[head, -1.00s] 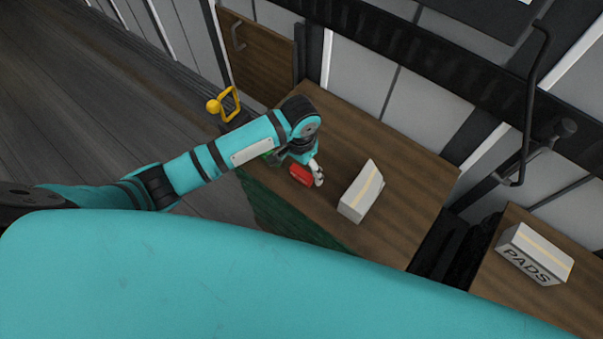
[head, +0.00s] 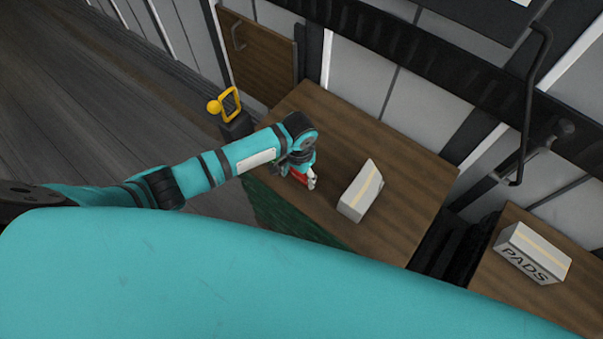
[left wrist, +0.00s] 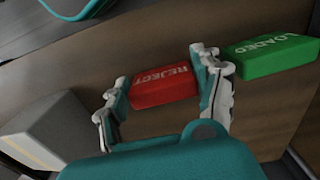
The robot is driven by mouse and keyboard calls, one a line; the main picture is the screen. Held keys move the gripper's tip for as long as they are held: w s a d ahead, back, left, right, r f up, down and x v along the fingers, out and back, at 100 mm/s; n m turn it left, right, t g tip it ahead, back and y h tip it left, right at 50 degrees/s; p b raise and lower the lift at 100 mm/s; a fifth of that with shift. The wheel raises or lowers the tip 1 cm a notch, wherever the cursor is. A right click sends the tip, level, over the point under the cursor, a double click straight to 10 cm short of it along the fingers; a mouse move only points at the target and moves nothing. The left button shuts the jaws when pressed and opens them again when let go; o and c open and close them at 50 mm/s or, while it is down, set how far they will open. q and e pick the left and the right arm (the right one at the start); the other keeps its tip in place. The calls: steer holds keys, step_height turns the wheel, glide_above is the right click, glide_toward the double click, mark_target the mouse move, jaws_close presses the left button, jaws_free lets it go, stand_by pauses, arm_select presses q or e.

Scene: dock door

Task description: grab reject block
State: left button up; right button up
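The red block marked REJECT (left wrist: 164,86) lies on the wooden table top (left wrist: 75,70). In the head view the red block (head: 298,177) is partly hidden by my left gripper (head: 308,178). In the left wrist view my left gripper (left wrist: 162,72) is open, with one finger on each side of the red block. Narrow gaps seem to remain, but I cannot tell whether a finger touches it. My right gripper is not in view.
A green block marked LOADED (left wrist: 272,57) lies just right of the right finger in the left wrist view. A grey box with a tan stripe (head: 360,191) stands near the gripper. A PADS box (head: 532,254) sits on a separate surface at right.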

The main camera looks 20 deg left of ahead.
arm_select(q)
steer(key=c, duration=0.4)
steer(key=shift+r, duration=0.1)
